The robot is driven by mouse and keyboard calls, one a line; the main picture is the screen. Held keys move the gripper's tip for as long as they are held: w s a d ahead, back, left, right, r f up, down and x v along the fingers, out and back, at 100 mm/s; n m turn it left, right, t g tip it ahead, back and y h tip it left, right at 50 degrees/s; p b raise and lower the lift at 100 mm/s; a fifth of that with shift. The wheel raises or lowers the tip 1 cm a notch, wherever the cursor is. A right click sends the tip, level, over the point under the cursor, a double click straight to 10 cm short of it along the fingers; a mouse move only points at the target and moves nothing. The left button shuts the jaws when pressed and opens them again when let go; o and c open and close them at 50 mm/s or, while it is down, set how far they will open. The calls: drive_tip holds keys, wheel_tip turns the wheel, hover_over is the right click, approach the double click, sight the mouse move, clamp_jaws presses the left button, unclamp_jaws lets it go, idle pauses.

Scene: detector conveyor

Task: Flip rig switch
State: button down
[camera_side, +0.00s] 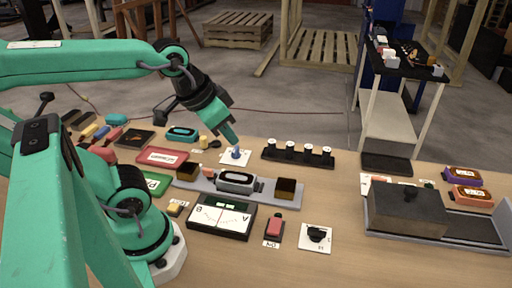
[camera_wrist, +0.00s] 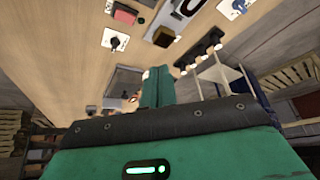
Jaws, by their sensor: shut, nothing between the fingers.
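A small switch with a blue lever (camera_side: 236,154) stands on a white plate on the table, left of a row of black posts. A white plate with a small lever also shows at the top right of the wrist view (camera_wrist: 232,7). My gripper (camera_side: 234,141) points down, its tip just above the blue lever in the side picture; I cannot tell whether they touch. The green fingers (camera_wrist: 158,76) are together and empty in the wrist view. A second plate with a dark knob (camera_side: 317,235) lies at the front; it shows in the wrist view too (camera_wrist: 115,40).
A grey rail (camera_side: 210,186) carries an oval device (camera_side: 238,181) and a dark block (camera_side: 286,188). A meter (camera_side: 221,216) and a red button (camera_side: 274,226) stand in front. The black posts (camera_side: 298,151) are close on the right. A grey box (camera_side: 405,211) stands far right.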

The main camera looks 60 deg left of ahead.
drive_tip(key=w+d+f+m+g, duration=0.1)
drive_tip(key=w+m, duration=0.2)
drive_tip(key=m, duration=0.3)
drive_tip(key=m+g, duration=0.5)
drive_tip(key=m, duration=1.6)
hover_over(282, 222)
wheel_tip(282, 222, down, 7)
drive_tip(key=shift+w+a+f, duration=0.15)
drive_tip(key=shift+f, duration=0.05)
drive_tip(key=shift+f, duration=0.15)
wheel_tip(282, 222, down, 14)
drive_tip(key=shift+r, duration=0.15)
drive_tip(key=shift+a+f, duration=0.1)
drive_tip(key=shift+f, duration=0.15)
drive_tip(key=shift+w+r, duration=0.1)
drive_tip(key=shift+r, duration=0.2)
